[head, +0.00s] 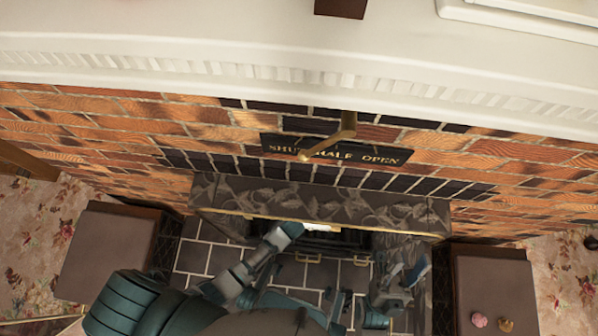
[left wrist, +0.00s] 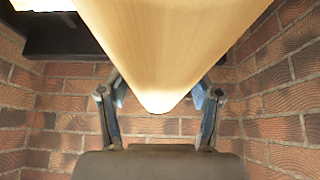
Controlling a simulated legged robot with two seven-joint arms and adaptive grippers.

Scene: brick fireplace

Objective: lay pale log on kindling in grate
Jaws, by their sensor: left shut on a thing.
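The pale log (left wrist: 165,45) fills the upper middle of the left wrist view, its rounded near end between the fingers of my left gripper (left wrist: 160,98), which is shut on it. In the head view my left gripper (head: 290,231) reaches into the fireplace opening, and a pale strip of the log (head: 322,227) shows beside it. Dark bars, apparently the grate (head: 338,242), show just below that strip. The kindling cannot be made out. My right gripper (head: 408,270) has its fingers apart and is empty, over the right side of the tiled hearth.
A carved stone surround (head: 320,203) frames the opening under a brick wall. Above it a brass lever (head: 345,130) crosses a dark sign reading SHUT, HALF, OPEN (head: 375,155). Dark boxes stand left (head: 105,255) and right (head: 495,290). Brick walls (left wrist: 55,125) surround the log.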

